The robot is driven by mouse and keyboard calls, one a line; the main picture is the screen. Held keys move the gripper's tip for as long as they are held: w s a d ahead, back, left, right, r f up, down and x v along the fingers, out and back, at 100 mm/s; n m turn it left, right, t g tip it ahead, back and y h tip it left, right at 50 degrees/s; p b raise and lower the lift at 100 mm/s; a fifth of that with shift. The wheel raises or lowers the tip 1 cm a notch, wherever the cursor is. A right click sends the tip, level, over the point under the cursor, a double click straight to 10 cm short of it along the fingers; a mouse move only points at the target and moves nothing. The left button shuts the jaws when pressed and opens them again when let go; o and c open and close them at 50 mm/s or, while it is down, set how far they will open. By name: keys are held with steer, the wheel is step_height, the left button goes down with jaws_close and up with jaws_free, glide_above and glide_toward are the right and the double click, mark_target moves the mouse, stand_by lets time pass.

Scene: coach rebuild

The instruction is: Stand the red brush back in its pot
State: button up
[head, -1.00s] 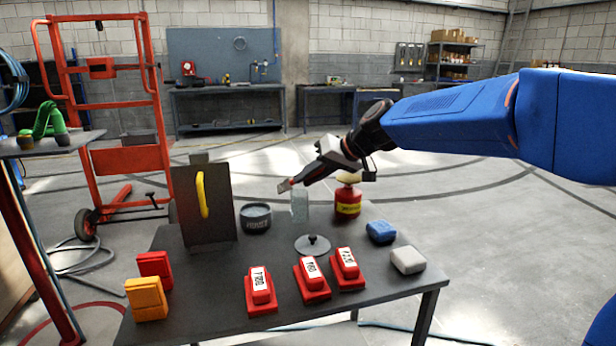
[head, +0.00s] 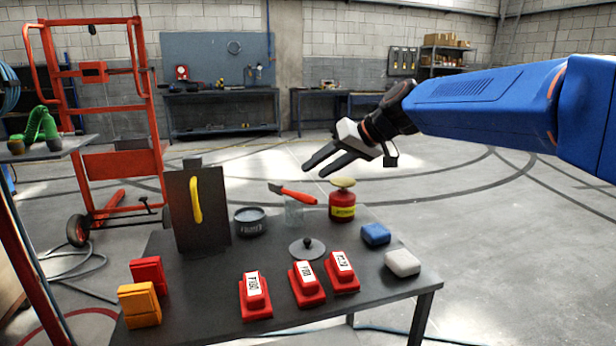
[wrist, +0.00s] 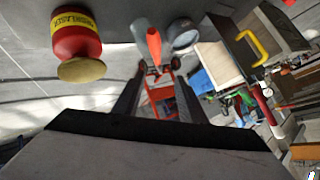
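The red brush (head: 298,194) has a red handle and a greyish flat end pointing left. It lies strongly tilted, nearly level, at the top of the clear glass pot (head: 293,212), its red end down to the right. I cannot tell whether it rests across the rim or is partly inside. My gripper (head: 313,172) is open and empty, above and right of the brush and apart from it. In the wrist view the red brush (wrist: 153,45) shows just beyond the two spread fingertips.
A red and yellow can (head: 342,208) stands right of the pot, a grey tin (head: 250,222) left. A round grey lid (head: 307,248) lies in front, with red labelled blocks (head: 305,285) nearer. A dark upright board (head: 187,225) with a yellow handle stands left.

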steer(key=v, duration=0.5)
steer(key=s+d+f+m+h, duration=0.1)
steer(key=s+d+f+h, duration=0.2)
steer(key=s+d+f, duration=0.4)
steer(key=s+d+f+m+h, duration=0.2)
steer(key=s+d+f+h, duration=0.1)
steer(key=s+d+f, duration=0.4)
steer(key=s+d+f+m+h, duration=0.1)
steer(key=s+d+f, duration=0.7)
steer(key=s, duration=1)
step_height(320, 180, down, 4)
steer(key=shift+s+f+m+h, duration=0.1)
steer(key=shift+s+m+h, duration=0.25)
steer(key=shift+h, duration=0.55)
steer(key=shift+c, duration=0.4)
